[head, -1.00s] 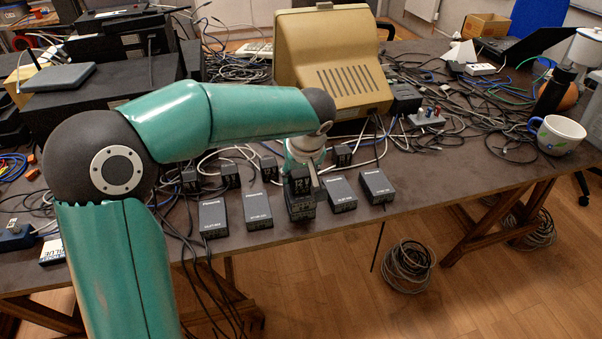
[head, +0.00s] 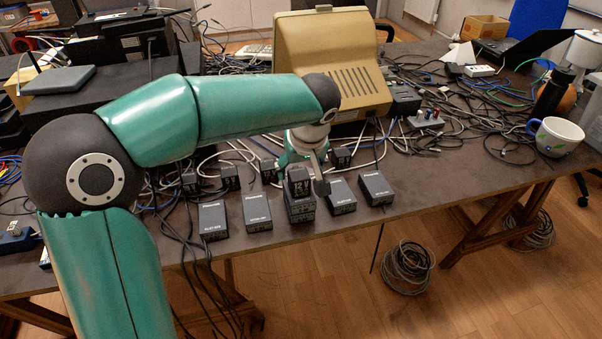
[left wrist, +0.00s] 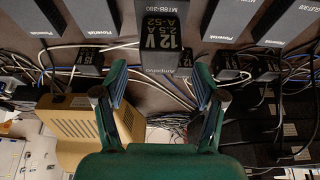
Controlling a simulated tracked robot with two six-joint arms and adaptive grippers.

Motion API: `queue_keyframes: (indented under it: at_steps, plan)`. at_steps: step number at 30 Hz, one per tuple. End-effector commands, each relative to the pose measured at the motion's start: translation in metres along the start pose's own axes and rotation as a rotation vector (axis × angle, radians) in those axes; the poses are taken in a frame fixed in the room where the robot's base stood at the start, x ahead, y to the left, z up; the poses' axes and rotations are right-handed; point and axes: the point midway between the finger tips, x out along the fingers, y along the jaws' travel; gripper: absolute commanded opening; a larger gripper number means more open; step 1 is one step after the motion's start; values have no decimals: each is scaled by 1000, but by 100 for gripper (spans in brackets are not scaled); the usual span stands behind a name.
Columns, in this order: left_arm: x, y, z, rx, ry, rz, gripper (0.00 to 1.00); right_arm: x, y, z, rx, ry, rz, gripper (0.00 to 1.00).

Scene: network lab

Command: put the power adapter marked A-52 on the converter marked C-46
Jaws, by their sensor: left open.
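The power adapter marked A-52 (left wrist: 160,28) is a black block with "12 V 2.5 A" on its label, at the top of the left wrist view. In the head view the adapter (head: 299,184) sits on a dark converter (head: 301,211), the middle one of the front row. My left gripper (head: 309,164) is just behind the adapter, open and empty. In the left wrist view its fingertips (left wrist: 160,82) stand wide apart, with the adapter beyond them and clear of both. My right gripper is not in view.
Other converters stand on both sides, such as one to the left (head: 257,212) and one to the right (head: 341,196). Small black adapters (head: 230,176) stand behind them among loose cables. A beige monitor (head: 330,65) stands close behind my gripper. The table's front edge is near the converters.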

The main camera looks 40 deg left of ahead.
Motion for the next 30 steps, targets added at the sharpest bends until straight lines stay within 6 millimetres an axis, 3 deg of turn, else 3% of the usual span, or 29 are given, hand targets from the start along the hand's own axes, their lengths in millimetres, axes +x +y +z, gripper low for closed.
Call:
queue_keyframes:
  at_steps: [6,12,30]
  plan:
    - [-48,1,-1,1,2,4,70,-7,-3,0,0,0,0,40]
    - [-75,0,0,1,1,2,70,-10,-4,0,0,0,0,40]
    - [-82,0,0,1,-1,0,70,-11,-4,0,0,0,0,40]
